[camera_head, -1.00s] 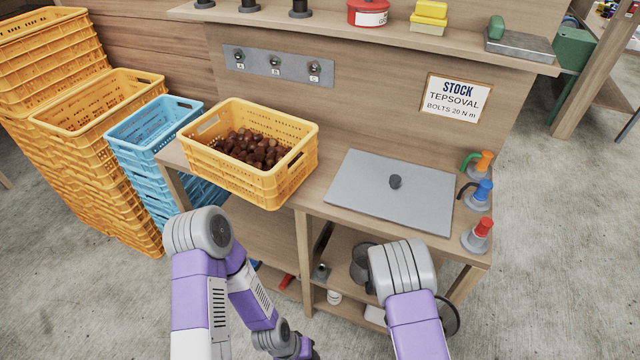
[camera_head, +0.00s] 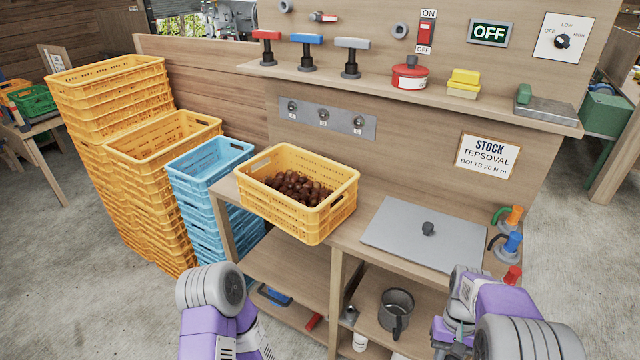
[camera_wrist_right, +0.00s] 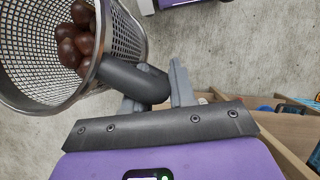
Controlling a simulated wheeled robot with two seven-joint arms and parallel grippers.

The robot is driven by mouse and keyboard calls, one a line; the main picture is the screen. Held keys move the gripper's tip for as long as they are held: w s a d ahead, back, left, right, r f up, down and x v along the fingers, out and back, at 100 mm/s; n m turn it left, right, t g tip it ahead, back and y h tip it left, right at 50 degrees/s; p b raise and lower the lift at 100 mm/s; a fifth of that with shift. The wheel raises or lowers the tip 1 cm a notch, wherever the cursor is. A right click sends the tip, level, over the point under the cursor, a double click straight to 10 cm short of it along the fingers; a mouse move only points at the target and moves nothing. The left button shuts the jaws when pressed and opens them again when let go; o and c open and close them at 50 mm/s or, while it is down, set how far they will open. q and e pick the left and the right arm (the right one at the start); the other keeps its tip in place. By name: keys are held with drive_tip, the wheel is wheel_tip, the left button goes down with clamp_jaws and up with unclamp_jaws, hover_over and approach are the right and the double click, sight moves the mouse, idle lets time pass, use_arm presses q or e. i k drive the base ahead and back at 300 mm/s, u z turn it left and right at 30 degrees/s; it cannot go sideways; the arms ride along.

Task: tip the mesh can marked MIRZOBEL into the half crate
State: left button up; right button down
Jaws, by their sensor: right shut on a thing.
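A wire mesh can (camera_wrist_right: 130,40) with brown chestnuts (camera_wrist_right: 78,38) in it shows in the right wrist view; no marking on it is readable. My right gripper (camera_wrist_right: 155,86) is shut on the can's dark handle (camera_wrist_right: 135,80). In the head view the can cannot be made out, and my right arm is at the lower right, in front of the bench. An orange-yellow crate (camera_head: 281,218) stands on the left end of the bench, with chestnuts (camera_head: 298,188) inside. My left arm is at the lower left of the head view; its gripper is out of frame.
A grey plate with a knob (camera_head: 400,235) lies on the bench right of the crate. Coloured clamps (camera_head: 512,242) stand at the right edge. A dark pot (camera_head: 396,312) is on the shelf below. Stacked yellow (camera_head: 150,190) and blue crates (camera_head: 205,215) stand left.

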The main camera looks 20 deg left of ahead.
sight(307, 195)
drive_tip(key=u, duration=2.35)
drive_tip(key=i, duration=2.85)
drive_tip(key=z, duration=3)
